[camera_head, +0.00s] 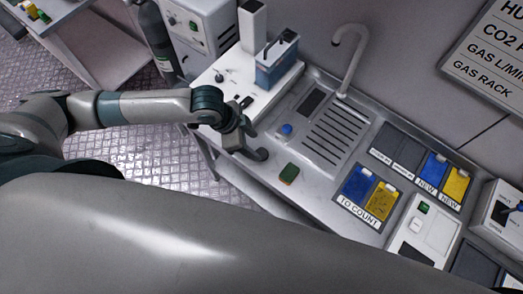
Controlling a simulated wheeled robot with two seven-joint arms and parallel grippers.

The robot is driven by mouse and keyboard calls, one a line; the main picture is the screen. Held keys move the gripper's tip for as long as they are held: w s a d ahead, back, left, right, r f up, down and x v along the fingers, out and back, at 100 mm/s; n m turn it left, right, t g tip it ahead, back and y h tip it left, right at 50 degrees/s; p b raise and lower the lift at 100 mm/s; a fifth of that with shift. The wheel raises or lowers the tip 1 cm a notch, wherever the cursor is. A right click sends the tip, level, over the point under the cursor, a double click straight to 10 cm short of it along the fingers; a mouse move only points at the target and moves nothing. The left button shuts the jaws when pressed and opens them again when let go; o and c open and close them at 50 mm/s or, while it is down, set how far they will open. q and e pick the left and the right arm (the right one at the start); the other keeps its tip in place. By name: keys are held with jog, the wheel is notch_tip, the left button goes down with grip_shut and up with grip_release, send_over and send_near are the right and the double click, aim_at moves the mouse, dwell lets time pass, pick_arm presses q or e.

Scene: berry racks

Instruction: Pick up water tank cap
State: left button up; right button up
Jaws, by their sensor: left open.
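A small round blue cap (286,129), which looks like the water tank cap, lies on the metal counter just left of the sink's slotted drain. The water tank (276,66), a clear box with blue content, stands on the white unit behind it. My left gripper (256,142) is open and empty at the counter's front edge, a little left of and nearer than the blue cap, not touching it. Its far finger is hard to make out. My right gripper is not in view.
A green sponge (289,173) lies near the counter's front edge. A curved faucet (346,62) rises behind the drain (335,137). A "TO COUNT" tray (347,204) with blue and yellow packets is to the right. A gas cylinder (155,38) stands at the back left.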

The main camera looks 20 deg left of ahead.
aim_at(261, 152)
pick_arm(q)
jog(key=shift+w+d+f, duration=0.1)
jog(key=shift+d+f, duration=0.15)
jog(key=shift+f, duration=0.4)
jog(key=shift+p+x, duration=0.9)
jog(key=shift+p, duration=0.05)
jog(key=shift+w+d+f+p, duration=0.1)
jog(key=shift+f+p, duration=0.15)
jog(key=shift+f, duration=0.2)
jog(key=shift+w+f+p, duration=0.15)
jog(key=shift+f+p, duration=0.05)
jog(key=shift+f, duration=0.25)
jog(key=shift+x, duration=0.8)
jog(key=c, duration=0.9)
